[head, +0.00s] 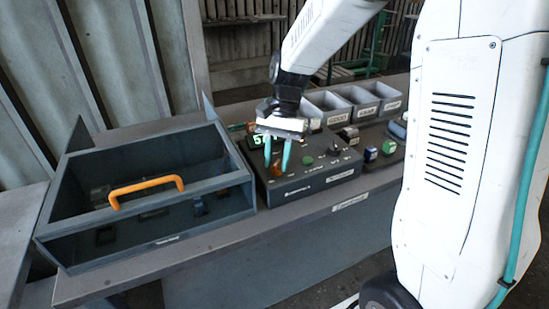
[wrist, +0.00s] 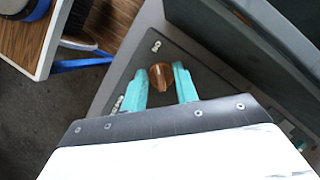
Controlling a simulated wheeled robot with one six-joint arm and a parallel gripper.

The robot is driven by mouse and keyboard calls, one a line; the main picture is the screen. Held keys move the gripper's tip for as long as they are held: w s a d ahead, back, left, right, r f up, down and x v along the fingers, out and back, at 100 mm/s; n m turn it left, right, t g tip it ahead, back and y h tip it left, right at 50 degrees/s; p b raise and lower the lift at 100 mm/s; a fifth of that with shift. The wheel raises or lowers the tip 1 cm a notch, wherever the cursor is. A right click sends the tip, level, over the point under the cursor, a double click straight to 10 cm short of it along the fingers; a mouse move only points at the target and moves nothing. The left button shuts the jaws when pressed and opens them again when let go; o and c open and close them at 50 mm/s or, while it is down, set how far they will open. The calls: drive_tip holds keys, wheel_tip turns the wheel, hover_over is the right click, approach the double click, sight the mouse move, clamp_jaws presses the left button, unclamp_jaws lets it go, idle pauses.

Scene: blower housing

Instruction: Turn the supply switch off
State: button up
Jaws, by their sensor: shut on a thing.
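The supply switch (wrist: 160,76) is a brown-orange knob on the dark control box; in the head view the orange knob (head: 278,167) shows at the box's front left. My gripper (wrist: 160,82) has its teal fingers on either side of the knob and is shut on it. In the head view my gripper (head: 276,165) reaches down from above onto the box (head: 318,184). A green lit display (head: 258,140) sits behind the fingers and is partly hidden by them. The knob's pointing direction is hard to read.
A dark open tray (head: 75,240) with an orange handle (head: 146,190) stands left of the box. Grey bins (head: 362,103) stand behind it at right. The bench's front edge (head: 230,235) is clear.

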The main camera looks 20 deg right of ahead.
drive_tip(key=shift+w+n, duration=0.2)
drive_tip(key=shift+n, duration=0.4)
drive_tip(key=shift+n+h, duration=0.5)
drive_tip(key=shift+n, duration=0.5)
drive_tip(key=n+h, duration=0.1)
drive_tip(key=n, duration=0.1)
drive_tip(key=n+g+h, duration=0.1)
drive_tip(key=n, duration=0.2)
drive_tip(key=shift+a+n, duration=0.2)
drive_tip(key=shift+n, duration=0.1)
drive_tip(key=n+h, duration=0.1)
drive_tip(key=n, duration=0.3)
drive_tip(key=shift+a+n+h, duration=0.1)
drive_tip(key=shift+n+h, duration=0.2)
drive_tip(key=shift+h, duration=0.1)
drive_tip(key=shift+s+a+n+t+h, duration=0.1)
drive_tip(key=shift+n+t+h, duration=0.25)
drive_tip(key=shift+n, duration=0.75)
drive_tip(key=shift+n+t+h, duration=0.25)
drive_tip(key=shift+n+h, duration=0.1)
drive_tip(key=shift+n, duration=0.75)
drive_tip(key=o, duration=1)
drive_tip(key=shift+c, duration=0.2)
